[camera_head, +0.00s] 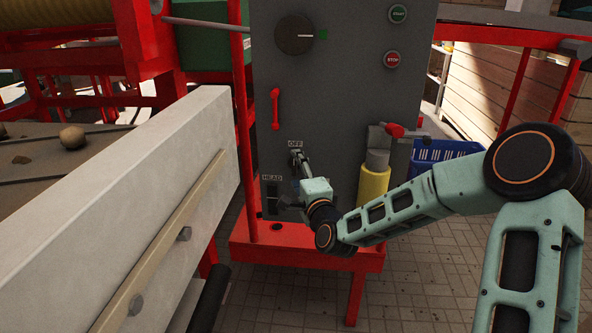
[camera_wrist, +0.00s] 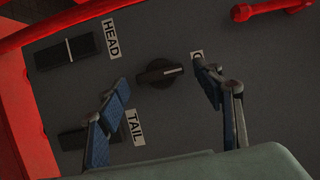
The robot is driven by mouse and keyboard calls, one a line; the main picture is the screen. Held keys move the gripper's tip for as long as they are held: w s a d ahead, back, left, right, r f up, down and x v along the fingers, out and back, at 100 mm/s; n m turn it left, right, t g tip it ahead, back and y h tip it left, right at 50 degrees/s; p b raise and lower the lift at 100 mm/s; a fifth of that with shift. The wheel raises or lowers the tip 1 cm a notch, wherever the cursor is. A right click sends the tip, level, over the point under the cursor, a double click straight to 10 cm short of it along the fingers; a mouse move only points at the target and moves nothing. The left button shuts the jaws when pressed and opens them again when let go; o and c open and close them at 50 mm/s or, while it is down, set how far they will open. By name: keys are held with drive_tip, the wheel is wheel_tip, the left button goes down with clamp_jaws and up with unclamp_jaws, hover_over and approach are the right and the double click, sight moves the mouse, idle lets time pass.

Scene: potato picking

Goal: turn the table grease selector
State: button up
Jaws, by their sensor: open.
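The selector is a round black knob (camera_wrist: 158,74) on the grey panel, in the middle of the wrist view. Its white mark points right, toward a partly covered label (camera_wrist: 197,60). The head view shows this label reading OFF (camera_head: 295,143); there the knob is hidden behind my gripper. My gripper (camera_wrist: 162,82) is open, with one blue-padded finger on each side of the knob. Whether either finger touches it cannot be told. In the head view my gripper (camera_head: 301,162) points at the panel just below OFF. No TABLE label is readable.
Black slots stand beside the HEAD label (camera_wrist: 111,38) and the TAIL label (camera_wrist: 135,127). Above are a red handle (camera_head: 275,108), a large dial (camera_head: 295,34) and START (camera_head: 398,13) and STOP (camera_head: 392,59) buttons. A yellow cylinder (camera_head: 373,187) stands right of my gripper.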

drive_tip(key=shift+x, duration=0.75)
drive_tip(key=c, duration=1.2)
drive_tip(key=shift+o, duration=0.2)
